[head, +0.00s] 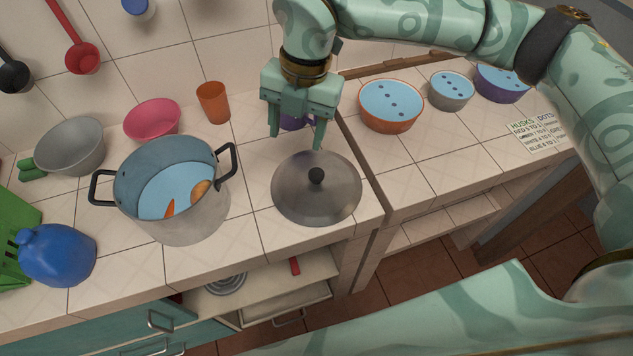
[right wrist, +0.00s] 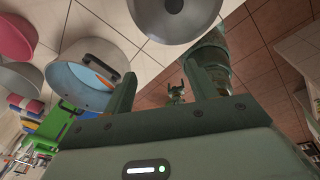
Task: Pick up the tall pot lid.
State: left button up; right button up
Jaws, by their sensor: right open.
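The tall pot lid (head: 330,205) is a round grey metal lid with a black knob (head: 316,176), lying flat on the tiled counter right of the pot (head: 185,218). My right gripper (head: 296,139) is open and empty, pointing down above the lid's far edge, behind the knob. In the right wrist view, the lid (right wrist: 175,22) shows at the top edge, beyond the open fingers of my right gripper (right wrist: 162,76). The pot is large, grey and uncovered, with black handles and blue liquid with orange pieces inside.
An orange cup (head: 213,103), pink bowl (head: 152,119) and grey bowl (head: 70,147) stand behind the pot. A purple object behind my right gripper is partly hidden. Several dotted bowls, one orange (head: 390,107), stand on the right counter. A blue jug (head: 57,256) is front left.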

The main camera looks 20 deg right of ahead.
jog(key=w+d+r+m+h, duration=0.1)
jog(key=w+d+m+h, duration=0.1)
jog(key=d, duration=0.2)
jog(key=b, duration=0.1)
send_over(316, 173)
notch_tip(316, 173, down, 10)
jog(key=shift+s+d+f, duration=0.1)
jog(key=shift+s, duration=0.05)
jog(key=f, duration=0.3)
jog(key=f+b, duration=0.1)
jog(key=f, duration=0.1)
jog(key=shift+w+f, duration=0.2)
jog(key=shift+f, duration=0.2)
jog(key=shift+r, duration=0.1)
grip_shut()
